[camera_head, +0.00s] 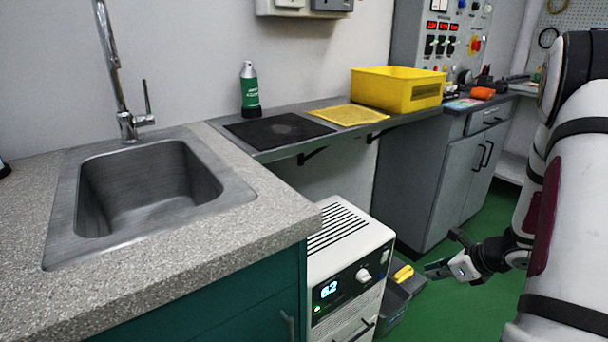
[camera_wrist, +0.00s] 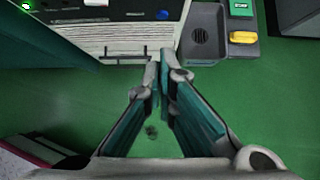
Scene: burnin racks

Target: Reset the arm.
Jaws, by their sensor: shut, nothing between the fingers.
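My gripper (camera_head: 438,269) hangs at the right in the head view, over the green floor and beside the white unit with the lit display. My arm comes in from the right edge. In the wrist view my gripper (camera_wrist: 162,80) has its two fingers brought together at the tips, with nothing between them. The fingers point toward the white unit's vented face and the grey bin.
The white unit (camera_head: 345,262) stands below the counter's end, with a grey bin (camera_head: 393,306) behind it. A sink (camera_head: 150,190) is at left. A shelf holds a yellow crate (camera_head: 398,91), a black mat (camera_head: 279,131) and a green bottle (camera_head: 249,88).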

